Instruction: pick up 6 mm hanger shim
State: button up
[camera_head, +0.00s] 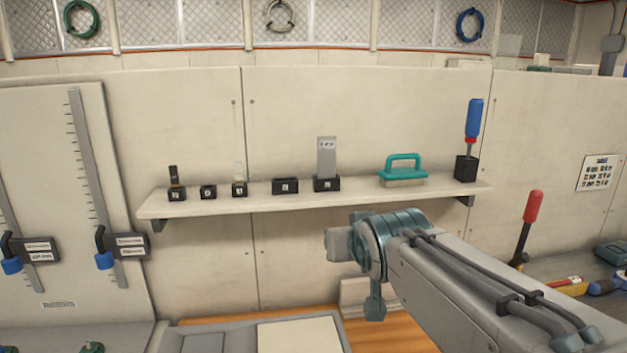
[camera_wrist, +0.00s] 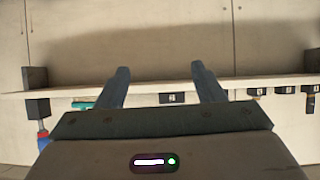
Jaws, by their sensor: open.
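Several small black holders with white number labels stand on the wall shelf. The labels are too small to read, so I cannot tell which piece is the 6 mm hanger shim. My gripper (camera_wrist: 160,80) is open and empty in the wrist view, its fingers apart before the shelf. The holder (camera_wrist: 172,97) of the tall plate shows between them, but the plate is hidden. The head view does not show my fingertips clearly.
The shelf (camera_head: 258,200) also carries a teal-handled brush (camera_head: 403,170) and a blue-handled tool (camera_head: 473,120) in a black block. Two other holders look empty. A red-handled tool (camera_head: 533,207) stands at the right. The wall above the shelf is clear.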

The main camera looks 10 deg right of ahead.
aim_at(327, 150)
jog(key=w+r+t+b, duration=0.3)
jog(key=w+r+t, duration=0.3)
jog(key=r, duration=0.5)
jog(key=shift+y, duration=0.3)
jog(key=w+p, duration=0.1)
jog(key=w, duration=0.6)
jog(key=shift+a+r+p, duration=0.2)
jog(key=shift+p, duration=0.15)
jog(key=shift+w+a+p, duration=0.2)
jog(key=shift+w+p, duration=0.65)
jog(key=shift+w, duration=2.35)
jog(key=c, duration=1.1)
